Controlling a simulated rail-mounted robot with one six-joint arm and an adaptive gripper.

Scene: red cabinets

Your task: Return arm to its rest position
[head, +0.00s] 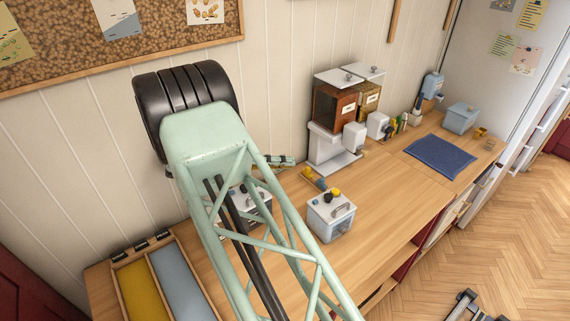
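My mint-green lattice arm link rises from the bottom edge to a thick black joint at the upper left, in front of the wall. It covers part of the counter (375,216). A small black and grey part shows at the bottom edge, right of centre, over the floor. It looks like the end of my gripper (474,306), but most of it is cut off. I cannot tell whether it is open or shut, and no held object shows.
A white box with knobs (331,215) stands on the counter near my arm. Two dispensers (334,107) on a white stand are behind it. A blue mat (440,155) and a blue-grey bin (460,118) are farther right. The wooden floor (510,235) at right looks clear.

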